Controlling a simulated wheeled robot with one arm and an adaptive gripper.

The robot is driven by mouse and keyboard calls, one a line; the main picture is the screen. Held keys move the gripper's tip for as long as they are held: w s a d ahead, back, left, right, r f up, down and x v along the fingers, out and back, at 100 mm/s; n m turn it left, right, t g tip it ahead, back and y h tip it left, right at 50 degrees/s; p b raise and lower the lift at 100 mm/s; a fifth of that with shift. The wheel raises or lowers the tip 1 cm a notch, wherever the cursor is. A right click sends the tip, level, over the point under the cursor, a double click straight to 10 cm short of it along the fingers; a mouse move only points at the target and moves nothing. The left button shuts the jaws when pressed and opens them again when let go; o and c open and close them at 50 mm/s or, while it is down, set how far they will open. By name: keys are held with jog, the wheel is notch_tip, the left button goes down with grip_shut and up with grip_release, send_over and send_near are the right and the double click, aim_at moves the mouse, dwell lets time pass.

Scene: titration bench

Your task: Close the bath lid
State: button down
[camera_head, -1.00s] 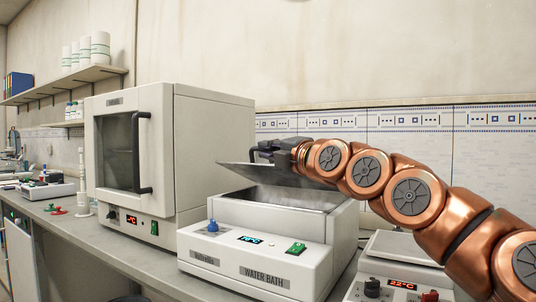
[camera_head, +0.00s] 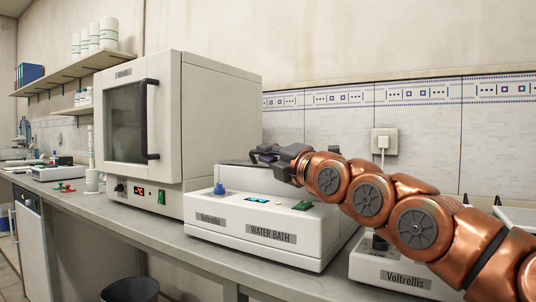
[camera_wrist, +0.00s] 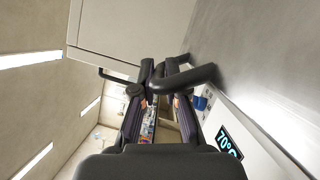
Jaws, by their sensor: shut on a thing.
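The white water bath (camera_head: 262,235) stands on the bench, with a lit display and a blue knob on its front panel. Its grey metal lid (camera_head: 236,162) shows only as a thin, nearly level sliver at the top, mostly hidden behind my gripper and arm. In the wrist view the lid (camera_wrist: 260,50) is a broad grey sheet with a dark bar handle (camera_wrist: 195,76). My gripper (camera_head: 262,154) is over the bath top, its fingers shut on the handle. I cannot tell whether the lid rests fully on the rim.
A white oven (camera_head: 185,120) stands close left of the bath. Another device labelled Voltrellis (camera_head: 400,277) is at the right, below my arm. A wall socket with a plug (camera_head: 384,141) is behind. A dark bin (camera_head: 130,290) stands below the bench.

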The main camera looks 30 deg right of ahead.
jog(key=shift+w+f, duration=0.1)
jog(key=shift+f, duration=0.35)
jog(key=c, duration=1.5)
grip_release()
jog(key=shift+r, duration=0.15)
jog(key=shift+r, duration=5.05)
jog(key=v, duration=0.4)
jog(key=b+v, duration=0.1)
jog(key=v, duration=0.4)
jog(key=shift+r, duration=0.2)
